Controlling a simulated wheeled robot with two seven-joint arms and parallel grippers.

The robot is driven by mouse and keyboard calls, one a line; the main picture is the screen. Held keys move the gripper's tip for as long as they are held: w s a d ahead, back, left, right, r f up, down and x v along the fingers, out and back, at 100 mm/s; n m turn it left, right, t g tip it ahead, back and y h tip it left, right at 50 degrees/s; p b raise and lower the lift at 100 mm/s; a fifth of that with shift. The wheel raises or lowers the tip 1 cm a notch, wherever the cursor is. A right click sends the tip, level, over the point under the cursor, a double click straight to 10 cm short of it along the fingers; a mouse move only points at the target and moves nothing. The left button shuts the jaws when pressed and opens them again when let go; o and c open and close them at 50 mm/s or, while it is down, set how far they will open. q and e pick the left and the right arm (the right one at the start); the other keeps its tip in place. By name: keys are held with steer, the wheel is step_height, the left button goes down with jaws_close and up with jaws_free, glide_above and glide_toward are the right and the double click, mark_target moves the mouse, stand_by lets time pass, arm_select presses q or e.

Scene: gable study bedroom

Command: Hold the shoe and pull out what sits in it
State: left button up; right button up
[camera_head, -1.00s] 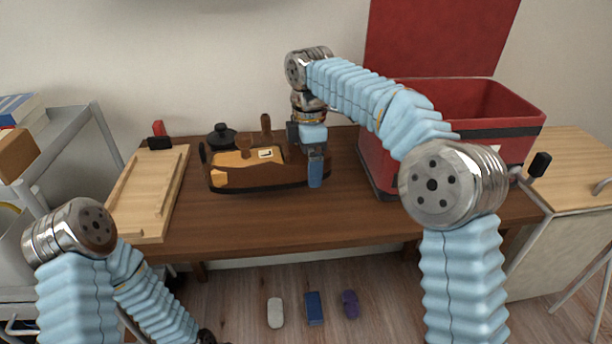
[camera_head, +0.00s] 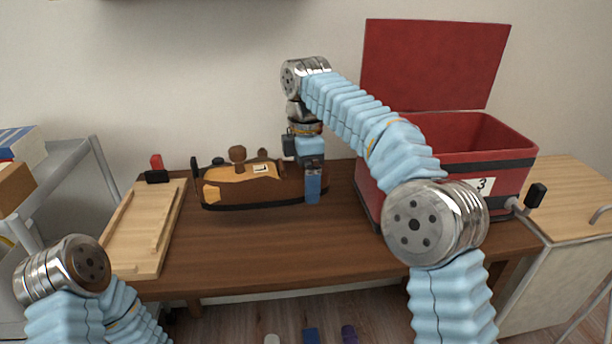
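A brown shoe (camera_head: 232,197) with tan patches lies lengthwise on the brown table (camera_head: 250,250). Brown knobbed parts (camera_head: 237,154) stick up from its opening; how deep they sit is hidden. My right gripper (camera_head: 312,187) points down at the shoe's right end. One blue finger lies in front of the shoe's near side; the other finger is hidden, so its grip is unclear. My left arm shows at the lower left, but its gripper is out of the picture.
A wooden board (camera_head: 146,225) lies left of the shoe, with a red and black item (camera_head: 157,168) behind it. A red open-lidded box (camera_head: 440,195) marked 3 stands on the right. A black-tipped handle (camera_head: 536,194) juts beside it. The table front is clear.

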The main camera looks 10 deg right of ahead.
mark_target(306, 224)
steer(key=shift+f, duration=4.7)
